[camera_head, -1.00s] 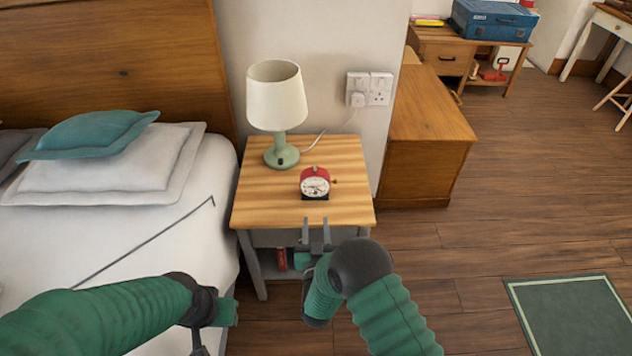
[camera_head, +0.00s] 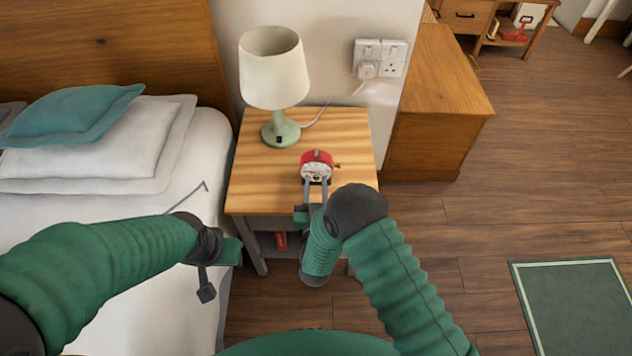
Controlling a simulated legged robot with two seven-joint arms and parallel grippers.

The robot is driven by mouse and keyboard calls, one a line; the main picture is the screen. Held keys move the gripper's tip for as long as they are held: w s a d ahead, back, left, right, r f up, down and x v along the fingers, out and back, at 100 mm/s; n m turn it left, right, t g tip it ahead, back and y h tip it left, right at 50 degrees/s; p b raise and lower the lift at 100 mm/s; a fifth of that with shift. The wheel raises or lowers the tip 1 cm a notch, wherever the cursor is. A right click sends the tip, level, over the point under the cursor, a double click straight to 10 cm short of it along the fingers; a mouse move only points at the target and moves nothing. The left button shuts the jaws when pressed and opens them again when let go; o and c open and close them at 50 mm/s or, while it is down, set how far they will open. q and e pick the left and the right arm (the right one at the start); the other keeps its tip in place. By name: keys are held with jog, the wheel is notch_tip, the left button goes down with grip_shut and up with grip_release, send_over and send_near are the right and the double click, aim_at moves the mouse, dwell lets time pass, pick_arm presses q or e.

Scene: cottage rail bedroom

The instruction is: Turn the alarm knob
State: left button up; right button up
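A red alarm clock (camera_head: 317,158) with a white face stands on the wooden nightstand (camera_head: 260,185). A small brass-coloured knob (camera_head: 337,165) sticks out from the clock's right side. My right gripper (camera_head: 316,182) is in front of the clock, its two grey fingers apart and pointing at the clock's lower face. The fingers overlap the clock's front in the picture; I cannot tell whether they touch it. The knob lies to the right of the fingers. My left gripper (camera_head: 206,290) hangs over the bed's edge, and its fingers are too small and edge-on to read.
A lamp (camera_head: 274,75) stands behind the clock to the left, its cord running to a wall socket (camera_head: 380,58). The bed (camera_head: 130,225) is at the left. A wooden cabinet (camera_head: 435,100) stands to the right. The nightstand top right of the clock is clear.

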grip_shut()
jog(key=shift+d, duration=0.1)
pick_arm(q)
jog(key=shift+r, duration=0.15)
pick_arm(e)
jog(key=shift+o, duration=1.3)
grip_release()
